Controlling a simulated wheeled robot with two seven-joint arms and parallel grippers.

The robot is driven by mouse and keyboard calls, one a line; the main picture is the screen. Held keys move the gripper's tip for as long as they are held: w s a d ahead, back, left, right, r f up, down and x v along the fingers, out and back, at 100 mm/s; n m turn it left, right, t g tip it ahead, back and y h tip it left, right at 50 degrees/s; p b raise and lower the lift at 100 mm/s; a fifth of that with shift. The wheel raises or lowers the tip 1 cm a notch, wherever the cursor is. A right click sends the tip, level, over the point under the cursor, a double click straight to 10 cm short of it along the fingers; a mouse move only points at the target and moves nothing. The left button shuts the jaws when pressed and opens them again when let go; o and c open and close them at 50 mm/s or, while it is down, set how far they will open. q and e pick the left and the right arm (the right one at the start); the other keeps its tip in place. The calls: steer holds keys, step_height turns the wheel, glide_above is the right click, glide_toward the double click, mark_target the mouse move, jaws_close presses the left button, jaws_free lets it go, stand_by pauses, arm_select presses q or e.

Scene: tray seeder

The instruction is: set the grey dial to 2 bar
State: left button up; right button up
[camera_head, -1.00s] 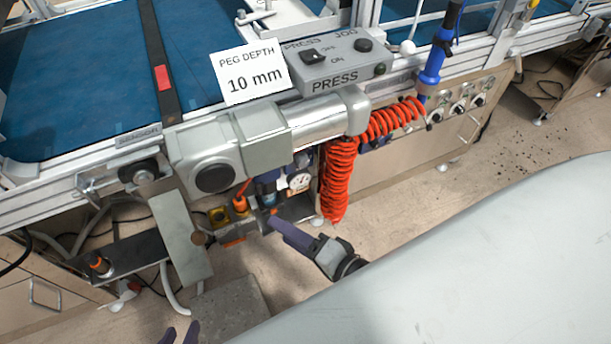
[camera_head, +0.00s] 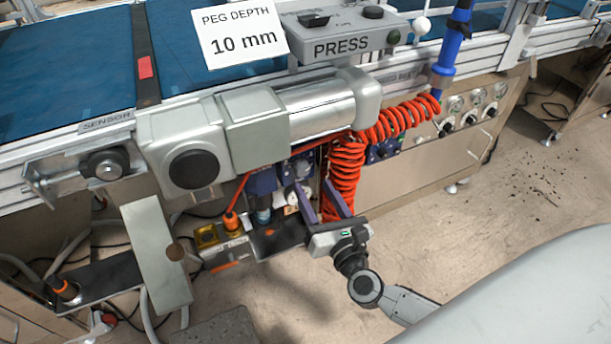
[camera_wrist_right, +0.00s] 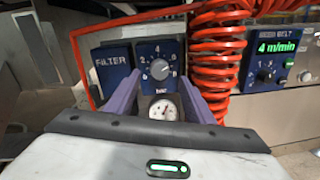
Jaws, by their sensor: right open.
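The grey dial (camera_wrist_right: 160,71) is a round knob on a dark blue panel in the right wrist view, with numbers around it and "bar" below. I cannot clearly read where its mark points. A round white gauge (camera_wrist_right: 163,110) sits just below it. My right gripper (camera_wrist_right: 161,77) is open, its two purple fingers on the left and right of the dial in this view; contact cannot be told. My left gripper is out of view.
A coiled orange hose (camera_head: 345,172) hangs close beside the right gripper. A blue FILTER block (camera_wrist_right: 112,67) is left of the dial panel. A green-lit belt display (camera_wrist_right: 277,47) is to the right.

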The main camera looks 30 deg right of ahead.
mark_target(304, 171)
steer(key=w, duration=0.6)
steer(key=shift+w+d+b, duration=0.1)
steer(key=shift+d+b, duration=0.2)
steer(key=shift+d, duration=0.1)
steer(key=shift+c, duration=0.3)
steer(key=c, duration=1)
